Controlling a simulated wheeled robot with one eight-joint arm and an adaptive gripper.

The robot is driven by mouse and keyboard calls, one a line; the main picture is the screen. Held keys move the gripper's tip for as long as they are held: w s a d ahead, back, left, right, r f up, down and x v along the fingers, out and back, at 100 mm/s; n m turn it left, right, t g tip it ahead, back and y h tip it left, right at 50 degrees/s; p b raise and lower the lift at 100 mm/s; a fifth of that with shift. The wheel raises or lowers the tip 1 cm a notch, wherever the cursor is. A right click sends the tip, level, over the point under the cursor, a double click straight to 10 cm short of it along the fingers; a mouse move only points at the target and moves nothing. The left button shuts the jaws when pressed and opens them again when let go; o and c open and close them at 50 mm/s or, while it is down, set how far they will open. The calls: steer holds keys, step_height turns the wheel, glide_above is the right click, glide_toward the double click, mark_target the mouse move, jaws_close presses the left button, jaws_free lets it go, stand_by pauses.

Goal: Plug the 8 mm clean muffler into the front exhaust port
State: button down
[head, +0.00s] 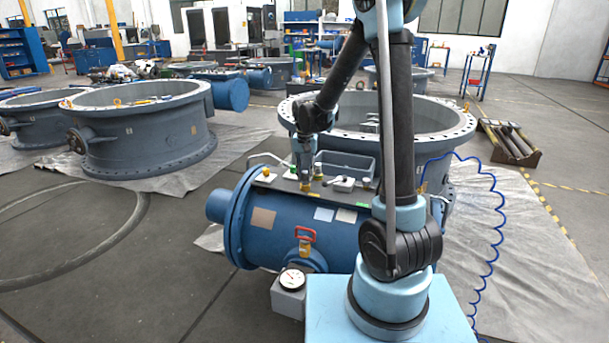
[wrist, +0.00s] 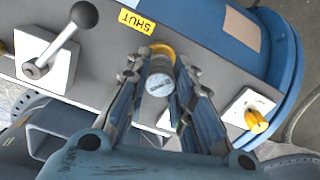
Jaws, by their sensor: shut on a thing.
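My gripper (head: 304,180) points down just above the grey panel on top of the blue cylinder. In the wrist view my gripper (wrist: 163,75) has its two fingers closed on the sides of a small round part, the muffler (wrist: 160,84), with a pale printed face. A yellow-brass ring (wrist: 160,52) shows at its far end, between the fingertips. In the head view a yellow-brass piece (head: 305,188) shows directly below the fingers, close to the panel. The front exhaust port is hidden or cannot be made out, and I cannot tell whether the muffler touches it.
The grey panel (wrist: 100,65) carries a black-knobbed lever (wrist: 60,45) on a white plate, a yellow SHUT label (wrist: 136,20) and a yellow knob (wrist: 256,121) on another plate.

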mark_target(305, 172)
steer(key=shift+f, duration=0.35)
stand_by(0.5)
steer(key=c, duration=0.8)
jaws_free()
steer(key=shift+c, duration=0.2)
steer(key=shift+r, duration=0.15)
steer(key=shift+r, duration=3.6)
